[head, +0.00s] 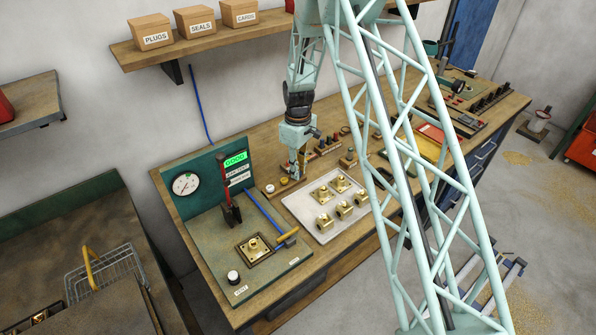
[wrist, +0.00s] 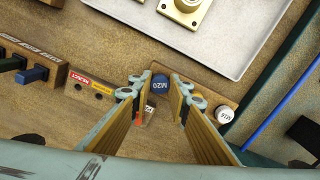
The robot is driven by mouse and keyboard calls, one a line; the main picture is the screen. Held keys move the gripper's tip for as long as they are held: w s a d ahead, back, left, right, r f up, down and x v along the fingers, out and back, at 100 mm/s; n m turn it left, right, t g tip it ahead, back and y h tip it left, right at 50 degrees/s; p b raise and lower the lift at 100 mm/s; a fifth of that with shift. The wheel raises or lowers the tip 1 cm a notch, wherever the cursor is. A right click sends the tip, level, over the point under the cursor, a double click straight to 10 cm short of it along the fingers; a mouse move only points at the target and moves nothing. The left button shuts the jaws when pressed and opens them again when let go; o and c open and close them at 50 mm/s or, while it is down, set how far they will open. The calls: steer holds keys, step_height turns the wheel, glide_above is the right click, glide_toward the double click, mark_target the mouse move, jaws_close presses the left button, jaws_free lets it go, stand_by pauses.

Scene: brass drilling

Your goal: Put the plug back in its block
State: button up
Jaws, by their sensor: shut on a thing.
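My gripper (head: 297,177) points down at the bench in the head view. In the wrist view its two fingers (wrist: 158,92) stand either side of a blue-topped plug (wrist: 160,82) marked M20, and they are shut on it. The wooden plug block (wrist: 209,97) lies below and beside the fingers. A white-topped plug (wrist: 225,114) stands at its right end. In the head view the block's left end (head: 271,192) shows, with a white and a yellow top near the fingers. The fingers hide the blue plug's lower end, so I cannot tell whether it is seated.
A pale tray (head: 301,212) with several brass parts lies just in front of my gripper. A drilling fixture with a brass part (head: 254,247) and a gauge (head: 186,184) stand to the left. Another wooden rack (wrist: 42,66) with dark and blue handles is near the fingers.

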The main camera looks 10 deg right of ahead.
steer(key=o, duration=0.8)
steer(key=shift+o, duration=0.5)
steer(key=shift+o, duration=1.4)
steer(key=shift+r, duration=0.1)
steer(key=shift+r+p, duration=0.8)
steer(key=shift+r, duration=2.6)
